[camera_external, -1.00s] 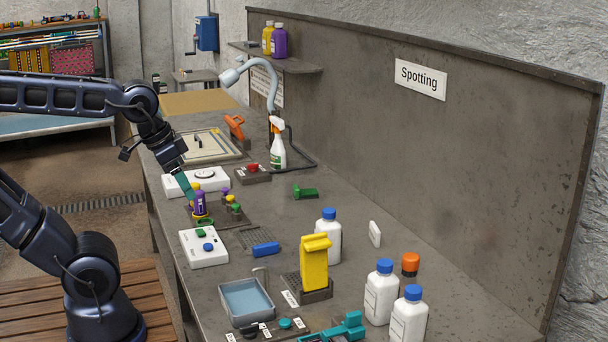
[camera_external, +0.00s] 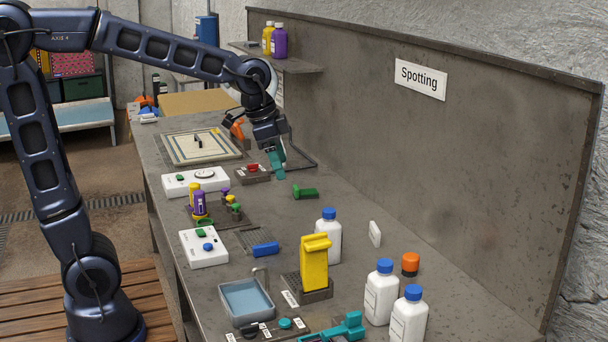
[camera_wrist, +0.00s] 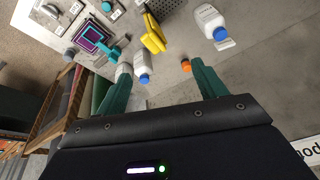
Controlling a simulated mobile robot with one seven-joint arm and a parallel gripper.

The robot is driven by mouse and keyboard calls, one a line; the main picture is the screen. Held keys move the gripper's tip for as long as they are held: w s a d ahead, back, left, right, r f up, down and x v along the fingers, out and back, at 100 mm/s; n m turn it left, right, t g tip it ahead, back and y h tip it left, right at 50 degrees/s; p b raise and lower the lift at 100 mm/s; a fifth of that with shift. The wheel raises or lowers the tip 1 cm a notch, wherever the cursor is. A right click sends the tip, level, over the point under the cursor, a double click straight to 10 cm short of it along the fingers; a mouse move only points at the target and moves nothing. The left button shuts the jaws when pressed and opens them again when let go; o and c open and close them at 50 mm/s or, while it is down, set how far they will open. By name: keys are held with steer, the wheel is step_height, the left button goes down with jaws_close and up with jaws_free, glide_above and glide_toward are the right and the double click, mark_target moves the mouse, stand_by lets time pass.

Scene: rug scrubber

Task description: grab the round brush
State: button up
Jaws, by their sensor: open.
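A small round piece with an orange top and a dark lower part (camera_external: 410,263) looks like the round brush. It stands on the bench at the right, behind the white bottles. In the wrist view its orange top (camera_wrist: 186,65) shows small, between my fingers but well beyond them. My gripper (camera_external: 276,163) is in the air over the far part of the bench, well apart from the brush. In the wrist view my gripper (camera_wrist: 160,88) has its two teal fingers wide apart with nothing between them.
White blue-capped bottles (camera_external: 380,292) stand near the brush, and a white block (camera_external: 375,234) stands upright behind it. A yellow brush-like piece (camera_external: 314,262) stands in a dark holder. A green piece (camera_external: 305,192) lies mid-bench. The bench back wall (camera_external: 470,170) rises behind.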

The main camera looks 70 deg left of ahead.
steer(key=w+f+m, duration=0.2)
steer(key=w+f, duration=0.1)
steer(key=w, duration=0.7)
steer(key=m+g+h, duration=0.2)
steer(key=m, duration=0.3)
glide_toward(411, 255)
steer(key=f, duration=0.2)
steer(key=shift+d+x, duration=0.1)
steer(key=shift+x, duration=2.55)
steer(key=shift+d+x, duration=0.15)
steer(key=shift+x, duration=2.55)
steer(key=shift+w+r, duration=0.1)
steer(key=shift+r, duration=0.05)
steer(key=c, duration=1.1)
